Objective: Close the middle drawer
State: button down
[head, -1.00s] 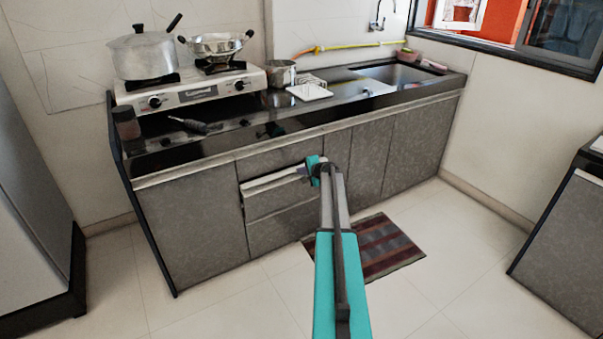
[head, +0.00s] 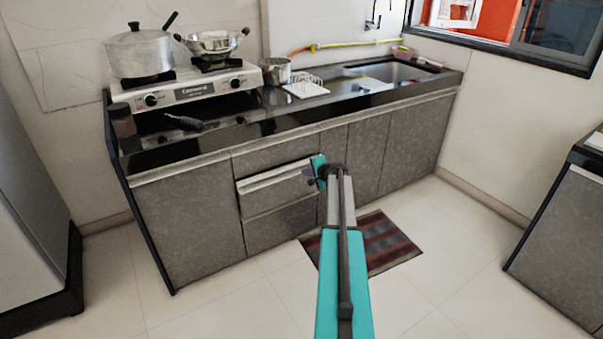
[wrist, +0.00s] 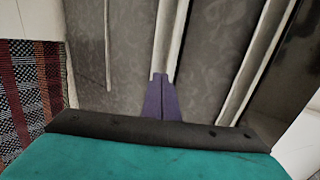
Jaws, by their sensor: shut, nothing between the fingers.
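The middle drawer (head: 277,193) is in the grey cabinet below the counter in the head view. It has a mottled grey front and a pale strip along its top edge, and it appears to stand slightly out. My gripper (head: 308,173) is at the right end of this drawer, near its top edge. In the wrist view my gripper (wrist: 159,76) shows purple fingers shut together with nothing between them. Their tips lie over a pale strip between grey panels. I cannot tell whether they touch the drawer. My arm hides the drawer's right end.
A drawer above (head: 275,156) and one below (head: 282,226) look flush. The counter (head: 235,137) carries a stove (head: 190,88), pots and a sink (head: 395,73). A striped mat (head: 385,242) lies on the floor at right.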

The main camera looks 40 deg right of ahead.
jog(key=v, duration=0.6)
jog(key=shift+a, duration=0.15)
